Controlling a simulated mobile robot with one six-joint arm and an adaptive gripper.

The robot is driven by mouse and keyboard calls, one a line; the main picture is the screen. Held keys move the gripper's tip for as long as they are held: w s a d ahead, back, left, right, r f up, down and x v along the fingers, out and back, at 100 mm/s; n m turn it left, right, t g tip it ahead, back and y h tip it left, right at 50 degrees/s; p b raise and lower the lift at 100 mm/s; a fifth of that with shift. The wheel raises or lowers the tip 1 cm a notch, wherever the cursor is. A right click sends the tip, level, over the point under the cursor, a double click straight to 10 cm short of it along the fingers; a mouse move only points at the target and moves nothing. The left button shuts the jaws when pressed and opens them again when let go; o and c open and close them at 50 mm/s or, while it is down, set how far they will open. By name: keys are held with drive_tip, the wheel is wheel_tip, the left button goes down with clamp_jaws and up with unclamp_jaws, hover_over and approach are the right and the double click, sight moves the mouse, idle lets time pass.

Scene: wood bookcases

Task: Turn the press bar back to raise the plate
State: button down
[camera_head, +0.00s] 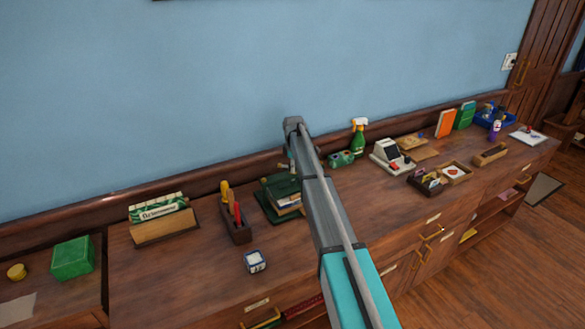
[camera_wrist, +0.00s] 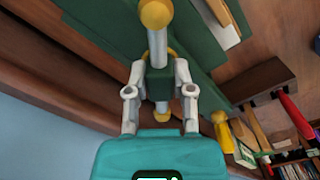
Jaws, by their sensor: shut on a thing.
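The book press (camera_head: 280,191) is dark green and stands on the counter left of my arm, with books or papers between its plates. In the wrist view its green frame and plate (camera_wrist: 95,30) fill the upper part. The press bar (camera_wrist: 157,48) is grey, with a yellow knob at each end and a dark green block around its middle. My gripper (camera_wrist: 158,75) has one finger on each side of that block and is shut on the press bar. In the head view the arm hides the gripper's fingers and most of the bar.
A dark wooden holder (camera_head: 235,222) with colourful-handled tools stands left of the press. A small white-and-blue box (camera_head: 255,262) lies in front. A green spray bottle (camera_head: 358,138) stands right of the arm. The blue wall is close behind the press.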

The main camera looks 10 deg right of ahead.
drive_tip(key=shift+a, duration=0.3)
drive_tip(key=c, duration=0.5)
unclamp_jaws()
drive_tip(key=shift+a, duration=0.1)
drive_tip(key=shift+d, duration=0.2)
